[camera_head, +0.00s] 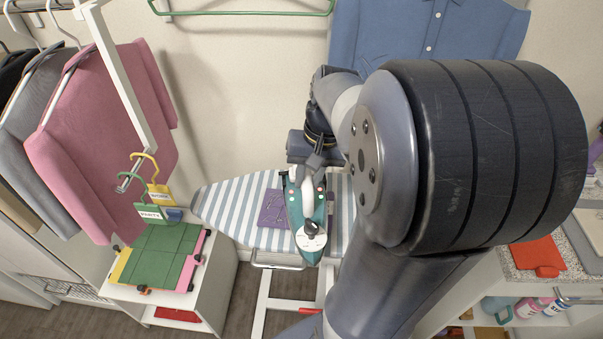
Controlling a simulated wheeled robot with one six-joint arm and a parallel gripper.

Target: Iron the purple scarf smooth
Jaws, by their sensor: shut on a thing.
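The purple scarf (272,208) lies flat on the striped ironing board (224,204), with crease-like lines on its visible part. The teal and white iron (310,238) covers the scarf's right side in this view. My gripper (313,176) is shut on the iron's handle, from the far side. The iron's tip points toward the front edge of the board. I cannot tell whether its soleplate touches the scarf or hovers just above it. My arm hides the right part of the board.
A white cabinet (222,283) with a green folding board (161,255) stands at the left, with labelled hangers above it. Pink and grey garments hang at far left. A blue shirt (440,32) hangs behind. A counter with a red cloth (537,255) is at right.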

